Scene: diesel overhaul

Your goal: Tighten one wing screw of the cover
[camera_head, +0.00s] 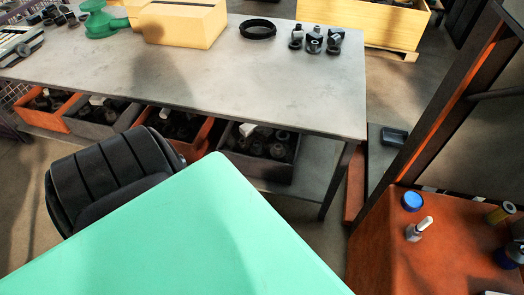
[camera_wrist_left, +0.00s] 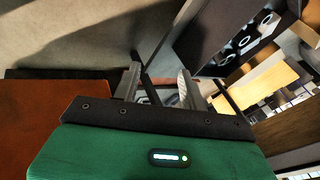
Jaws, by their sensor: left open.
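In the left wrist view, my left gripper (camera_wrist_left: 159,74) is open, with its two grey fingers apart. A small pale, rounded shape with a little red shows behind and between the fingers; I cannot tell what it is or whether it is touched. An orange-red surface (camera_wrist_left: 60,120) lies left of the gripper. In the head view, an orange-red machine body (camera_head: 385,255) stands at the lower right, with a blue cap (camera_head: 412,201) and a small pale-topped fitting (camera_head: 420,228) on top. I cannot make out the cover or its wing screws for certain. My right gripper is not in view.
A grey workbench (camera_head: 290,90) spans the back, with a yellow box (camera_head: 190,22), a black ring (camera_head: 258,29) and several dark fittings. Bins of parts (camera_head: 262,150) stand below. A black seat (camera_head: 110,175) is at left. A large mint-green surface blocks the lower middle.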

